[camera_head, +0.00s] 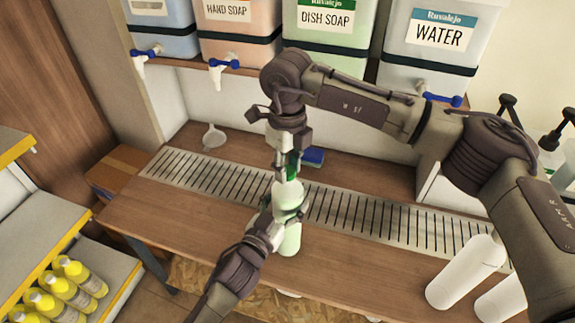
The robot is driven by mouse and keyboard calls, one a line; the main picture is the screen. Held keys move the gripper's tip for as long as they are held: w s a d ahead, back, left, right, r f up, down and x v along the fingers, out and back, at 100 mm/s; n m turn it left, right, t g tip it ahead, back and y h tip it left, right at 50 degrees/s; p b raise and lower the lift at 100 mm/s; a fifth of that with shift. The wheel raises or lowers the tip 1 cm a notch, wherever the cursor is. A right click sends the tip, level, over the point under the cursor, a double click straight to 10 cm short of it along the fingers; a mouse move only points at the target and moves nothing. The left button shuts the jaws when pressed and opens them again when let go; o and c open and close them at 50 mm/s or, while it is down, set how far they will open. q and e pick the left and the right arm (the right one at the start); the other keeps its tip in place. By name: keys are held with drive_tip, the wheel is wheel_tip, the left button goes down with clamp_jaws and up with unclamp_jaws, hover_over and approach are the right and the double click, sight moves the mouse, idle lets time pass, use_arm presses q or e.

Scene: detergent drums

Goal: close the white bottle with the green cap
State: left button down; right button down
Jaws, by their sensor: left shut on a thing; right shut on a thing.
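The white bottle (289,238), with a pale green tint, stands upright at the front edge of the drain grate. My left gripper (276,216) is shut on its body from the left front. The green cap (293,167) is directly above the bottle's top. My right gripper (283,158) points down from above and is shut on the cap, hiding part of it. The cap is in line with the bottle's neck and looks to be touching it or very close. I cannot tell whether it is seated on the neck.
A blue block (313,156) lies just behind the cap. A white funnel (214,136) stands at the back left. Two white bottles (465,271) are at the right front. Drums with taps, including the dish soap drum (326,42), line the shelf above. The wooden counter (180,218) is clear on the left.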

drive_tip(key=c, duration=0.7)
unclamp_jaws()
wheel_tip(320, 180, up, 12)
drive_tip(key=shift+r, duration=0.1)
use_arm(q)
unclamp_jaws()
